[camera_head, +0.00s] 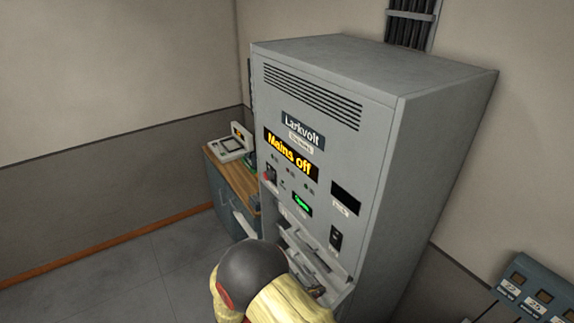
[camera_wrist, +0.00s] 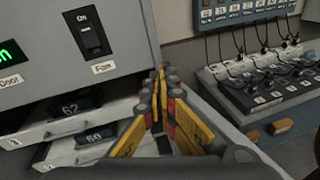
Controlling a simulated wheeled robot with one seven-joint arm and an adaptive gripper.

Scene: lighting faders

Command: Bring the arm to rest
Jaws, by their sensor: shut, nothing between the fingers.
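My gripper (camera_wrist: 166,82) shows in the wrist view, its yellow and black fingers pointing away from the camera with the tips together and nothing between them. It is just right of the grey cabinet's front, beside pulled-out drawers. My arm, with a dark rounded joint and yellow covers, shows at the bottom of the head view in front of the cabinet (camera_head: 440,130). The fingers cannot be made out clearly there. I cannot tell whether the fingers touch a drawer.
The cabinet display (camera_head: 290,153) reads "Mains off". Drawers (camera_head: 315,258) stick out low on its front; the wrist view shows modules marked 62 (camera_wrist: 77,104) and 60 (camera_wrist: 96,137). A fan switch (camera_wrist: 90,32) is above. A fader desk (camera_wrist: 265,85) stands right. Floor at left is clear.

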